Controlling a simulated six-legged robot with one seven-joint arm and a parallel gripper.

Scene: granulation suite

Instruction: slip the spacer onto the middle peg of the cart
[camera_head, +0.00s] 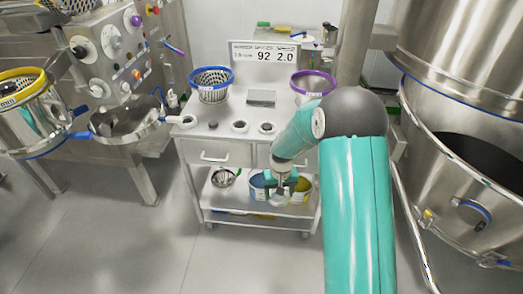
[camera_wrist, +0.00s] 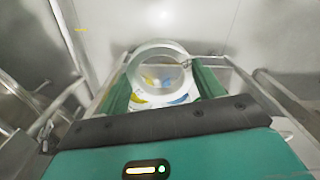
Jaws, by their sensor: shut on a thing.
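My gripper (camera_head: 281,188) hangs in front of the cart, below the level of its top. In the wrist view its two green fingers (camera_wrist: 160,88) are shut on a pale ring, the spacer (camera_wrist: 140,58). I see through the ring to blurred yellow and blue shapes. The cart (camera_head: 222,146) is white, with a row along the front of its top: a ring at the left (camera_head: 187,122), a small dark round piece (camera_head: 212,124), and two white rings with dark centres (camera_head: 239,126) (camera_head: 267,128). I cannot tell which is the middle peg. The spacer is apart from the row.
A blue-rimmed basket (camera_head: 212,84) and a purple-rimmed container (camera_head: 313,84) stand at the back of the cart, with a grey tray (camera_head: 262,97) between them. A bowl (camera_head: 223,178) sits on the lower shelf. A large steel vessel (camera_head: 462,90) stands at right, a control panel (camera_head: 112,45) at left.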

